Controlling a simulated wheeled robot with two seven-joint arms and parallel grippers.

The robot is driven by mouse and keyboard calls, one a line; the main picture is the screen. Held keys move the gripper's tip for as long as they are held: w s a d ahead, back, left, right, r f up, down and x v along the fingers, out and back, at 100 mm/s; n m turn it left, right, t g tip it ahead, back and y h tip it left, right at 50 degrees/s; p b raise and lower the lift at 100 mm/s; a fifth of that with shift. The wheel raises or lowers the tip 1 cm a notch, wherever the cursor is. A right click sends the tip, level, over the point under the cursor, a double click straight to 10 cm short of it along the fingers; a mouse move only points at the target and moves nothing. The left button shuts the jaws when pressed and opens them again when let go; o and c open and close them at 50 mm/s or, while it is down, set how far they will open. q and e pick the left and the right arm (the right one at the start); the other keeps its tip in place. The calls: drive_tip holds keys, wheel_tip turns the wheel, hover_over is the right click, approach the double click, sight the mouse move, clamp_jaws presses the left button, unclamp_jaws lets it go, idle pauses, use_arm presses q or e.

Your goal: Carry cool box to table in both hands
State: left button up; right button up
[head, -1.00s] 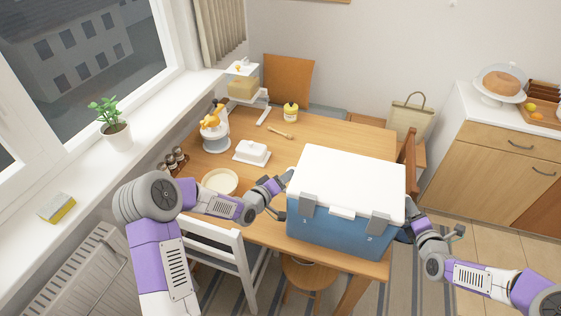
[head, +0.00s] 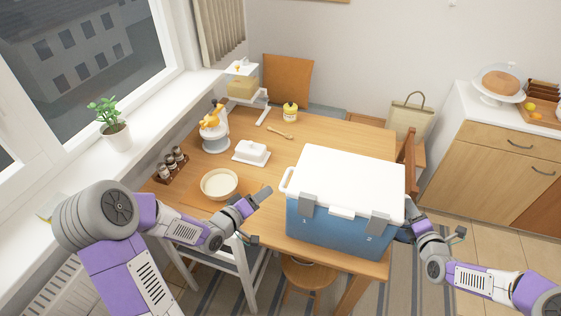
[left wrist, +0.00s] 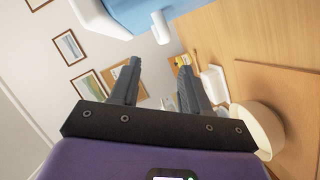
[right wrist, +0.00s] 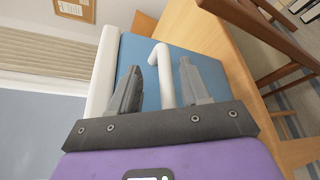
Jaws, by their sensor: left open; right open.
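The cool box (head: 335,225), blue with a white lid and grey latches, appears to rest upright on the front right part of the wooden table (head: 345,130). Its left white handle (head: 286,181) is bare; the handle also shows ahead of the fingers in the left wrist view (left wrist: 160,27). My left gripper (head: 258,216) is open and empty, left of the box and apart from it. My right gripper (right wrist: 161,66) is open at the box's right side, with the other white handle (right wrist: 162,72) between its fingers. In the head view the box partly hides the right gripper.
A cream bowl (head: 219,184), spice jars (head: 172,164), a butter dish (head: 252,152), a stand mixer (head: 214,132) and a yellow jar (head: 290,112) stand on the table's left and back. A white chair (head: 215,262) and stool (head: 308,272) are at the front edge.

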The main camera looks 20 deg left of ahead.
drive_tip(key=v, duration=1.1)
drive_tip(key=shift+s, duration=0.15)
drive_tip(key=shift+d, duration=0.1)
